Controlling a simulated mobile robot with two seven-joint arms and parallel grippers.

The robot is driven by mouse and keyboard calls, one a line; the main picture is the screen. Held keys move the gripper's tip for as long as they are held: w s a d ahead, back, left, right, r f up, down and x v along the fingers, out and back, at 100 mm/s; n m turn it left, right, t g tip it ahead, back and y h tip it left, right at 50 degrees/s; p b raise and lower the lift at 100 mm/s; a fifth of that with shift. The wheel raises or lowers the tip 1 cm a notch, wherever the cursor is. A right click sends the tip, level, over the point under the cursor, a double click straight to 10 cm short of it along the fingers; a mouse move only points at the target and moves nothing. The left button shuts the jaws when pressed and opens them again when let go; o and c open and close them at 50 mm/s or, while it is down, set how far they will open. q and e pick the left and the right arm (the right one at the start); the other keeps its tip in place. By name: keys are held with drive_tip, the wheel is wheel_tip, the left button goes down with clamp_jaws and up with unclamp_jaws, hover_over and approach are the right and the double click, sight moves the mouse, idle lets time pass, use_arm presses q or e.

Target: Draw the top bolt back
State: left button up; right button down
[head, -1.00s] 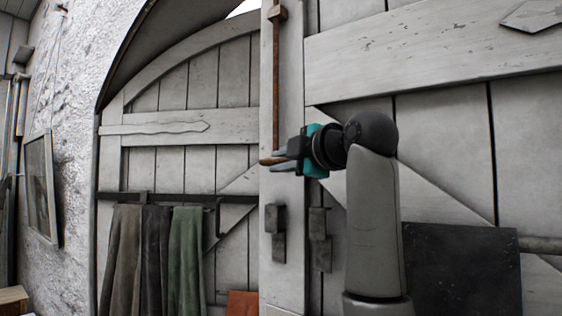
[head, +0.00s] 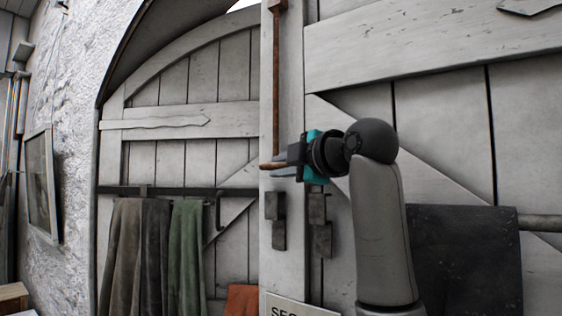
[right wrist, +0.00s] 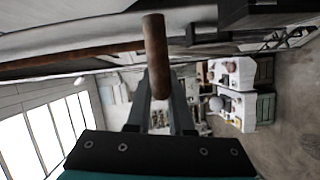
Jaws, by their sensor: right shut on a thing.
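The top bolt (head: 276,80) is a thin rusty rod running upright along the edge of the right door leaf. Its short brown handle (head: 268,166) sticks out sideways at the lower end. My right gripper (head: 283,170) is shut on this handle. In the right wrist view the handle (right wrist: 156,55) stands between the fingers (right wrist: 157,115), and the rusty rod (right wrist: 70,55) runs off to the left. A bracket (head: 279,5) holds the rod near the top edge of the head view. The rod's upper end is out of view. My left gripper is not in view.
The left door leaf carries a dark bar (head: 170,191) with hanging cloths (head: 187,250). Dark metal plates (head: 320,225) sit below my right gripper. A dark cloth (head: 465,260) hangs on a rail to the right. A lettered sign (head: 298,308) shows at the bottom.

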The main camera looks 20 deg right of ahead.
wheel_tip(320, 180, down, 2)
drive_tip(key=shift+w+b, duration=0.1)
drive_tip(key=shift+b, duration=0.2)
drive_tip(key=shift+f, duration=0.1)
drive_tip(key=c, duration=1)
unclamp_jaws()
drive_tip(key=shift+o, duration=1)
drive_tip(key=shift+r, duration=0.25)
